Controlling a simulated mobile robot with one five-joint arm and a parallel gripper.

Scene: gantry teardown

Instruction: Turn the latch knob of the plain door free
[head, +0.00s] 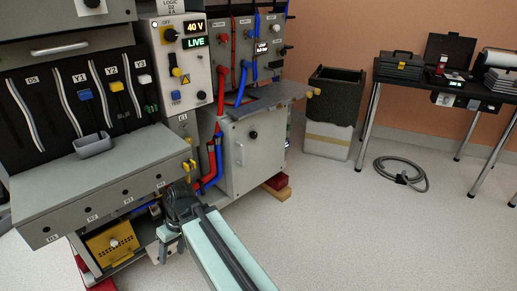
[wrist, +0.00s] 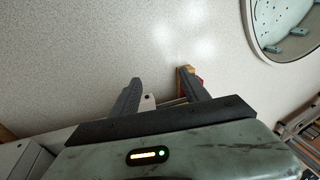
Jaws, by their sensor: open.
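The plain grey door (head: 260,158) is on the lower front of the middle cabinet in the head view and looks shut. Its black latch knob (head: 253,135) sits near the top of the door. In the head view my wrist is low in front of the cabinets, left of and below the door, apart from the knob. The knob cannot be made out in the wrist view.
Red and blue hoses (head: 213,160) run down left of the door. A grey shelf (head: 270,97) juts out above it. The left cabinet's ledge (head: 100,180) stands near my arm. A bin (head: 333,110) and a coiled hose (head: 400,174) are right, with clear floor between.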

